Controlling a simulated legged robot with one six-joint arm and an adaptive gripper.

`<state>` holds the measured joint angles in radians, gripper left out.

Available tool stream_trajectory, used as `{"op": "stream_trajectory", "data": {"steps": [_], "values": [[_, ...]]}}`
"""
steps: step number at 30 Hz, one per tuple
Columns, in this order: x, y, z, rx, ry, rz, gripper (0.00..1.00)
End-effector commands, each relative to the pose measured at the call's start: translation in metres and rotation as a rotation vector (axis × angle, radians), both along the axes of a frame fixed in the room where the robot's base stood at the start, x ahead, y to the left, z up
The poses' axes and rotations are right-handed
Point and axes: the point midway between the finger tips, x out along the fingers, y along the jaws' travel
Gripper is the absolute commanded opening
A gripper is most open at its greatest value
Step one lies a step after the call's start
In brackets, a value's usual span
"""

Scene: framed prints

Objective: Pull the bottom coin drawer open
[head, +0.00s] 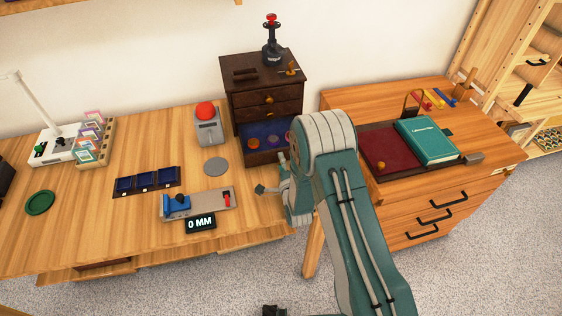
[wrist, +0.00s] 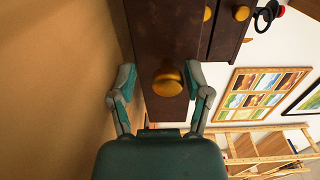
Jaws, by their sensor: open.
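The dark wood coin cabinet (head: 249,97) stands on the desk. Its bottom drawer (head: 268,157) sticks out from the front, showing a blue-lined inside with several round coins (head: 273,139). In the wrist view, the bottom drawer's front (wrist: 160,110) with its gold knob (wrist: 167,83) is close and central. My gripper (wrist: 160,82) is open, with one finger on each side of the drawer front and knob. Gaps show beside the knob; finger contact with the drawer's sides is unclear. In the head view my gripper (head: 272,174) is in front of the drawer, partly hidden by my arm.
A grey box with a red button (head: 206,115) stands left of the cabinet. A gauge (head: 198,203) with a "0 MM" display (head: 201,222) lies in front. A joystick (head: 271,45) stands on the cabinet. A second wooden desk (head: 400,195) with a teal book (head: 428,142) is to the right.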

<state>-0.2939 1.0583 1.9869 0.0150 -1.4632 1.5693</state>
Motion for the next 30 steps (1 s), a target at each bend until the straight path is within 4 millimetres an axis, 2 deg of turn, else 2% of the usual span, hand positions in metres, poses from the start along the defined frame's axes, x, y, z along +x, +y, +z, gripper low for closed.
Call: {"op": "stream_trajectory", "data": {"steps": [17,20,30], "values": [[-0.001,0.000,0.004,0.002,-0.009,0.001,0.71],[-0.011,-0.003,0.003,0.002,-0.008,0.001,0.71],[-0.078,-0.022,0.002,0.001,-0.004,0.001,0.71]]}}
